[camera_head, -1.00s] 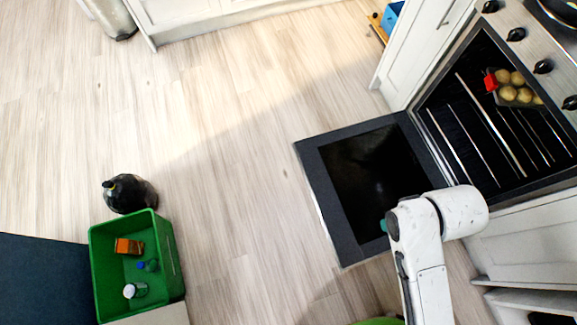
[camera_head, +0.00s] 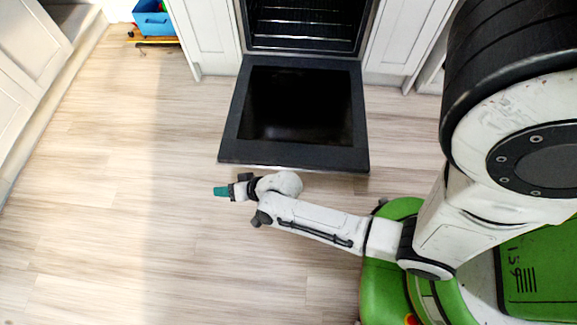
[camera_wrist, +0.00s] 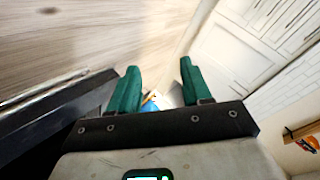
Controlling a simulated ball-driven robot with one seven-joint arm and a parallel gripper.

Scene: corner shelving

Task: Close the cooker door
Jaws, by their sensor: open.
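The cooker door (camera_head: 345,158) is folded down flat, fully open, with a dark glass panel and a dark grey frame. Above it in the head view is the open oven cavity (camera_head: 305,28) with wire racks. My gripper (camera_head: 220,191) is just off the near left corner of the door and points left, apart from the door as far as I can tell. In the wrist view my gripper (camera_wrist: 158,88) shows two green fingers spread apart with nothing between them. A dark edge at the left of the wrist view appears to be the door (camera_wrist: 45,118).
White cabinets (camera_head: 207,35) flank the cooker. A blue crate (camera_head: 155,24) stands at the upper left on a wooden piece. More white cabinets (camera_head: 20,70) line the left edge. The wooden floor (camera_head: 130,230) is clear to the left and below my gripper.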

